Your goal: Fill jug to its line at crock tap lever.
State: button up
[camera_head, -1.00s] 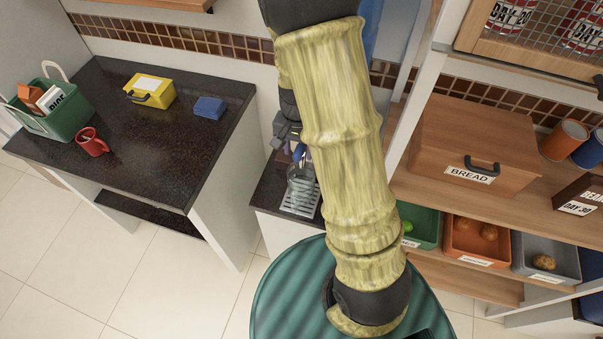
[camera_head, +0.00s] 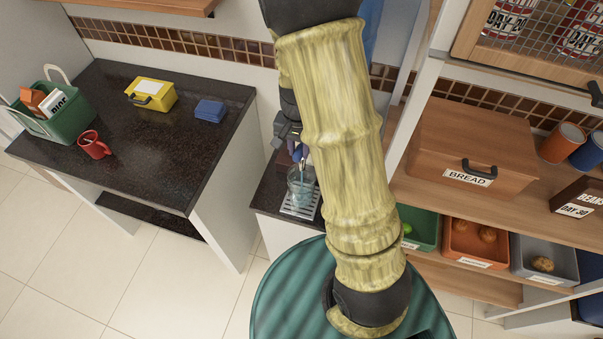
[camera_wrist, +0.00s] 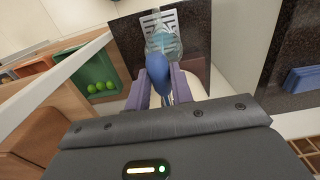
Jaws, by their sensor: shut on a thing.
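The clear jug (camera_head: 301,186) stands upright on the slatted drip tray (camera_head: 299,212), and it also shows in the wrist view (camera_wrist: 161,42). It holds bluish water, and a thin pale stream shows above it. I cannot make out its fill line. My gripper (camera_wrist: 157,88) is shut on the blue tap lever (camera_wrist: 156,68), with a purple-grey finger on each side. In the head view my gripper (camera_head: 297,148) is just above the jug, partly hidden by my arm. The crock is mostly hidden behind my arm and gripper.
A dark counter at left holds a green basket (camera_head: 66,126), a red mug (camera_head: 94,145), a yellow box (camera_head: 151,95) and a blue stack (camera_head: 210,110). The bread box (camera_head: 470,140) stands on a shelf at right, above produce bins (camera_head: 476,240). Floor is clear at lower left.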

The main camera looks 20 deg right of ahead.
jog(key=shift+w+d+r+p, duration=0.15)
jog(key=shift+w+r+p, duration=0.1)
jog(key=shift+r+p, duration=0.3)
jog(key=shift+w+d+r+p, duration=0.1)
jog(key=shift+w+r+p, duration=0.15)
jog(key=shift+r+p, duration=0.25)
jog(key=shift+w+d+r+p, duration=0.15)
jog(key=shift+w+r+p, duration=0.2)
jog(key=shift+r, duration=0.35)
jog(key=shift+s+f, duration=0.1)
jog(key=shift+s, duration=0.15)
dwell(6.0)
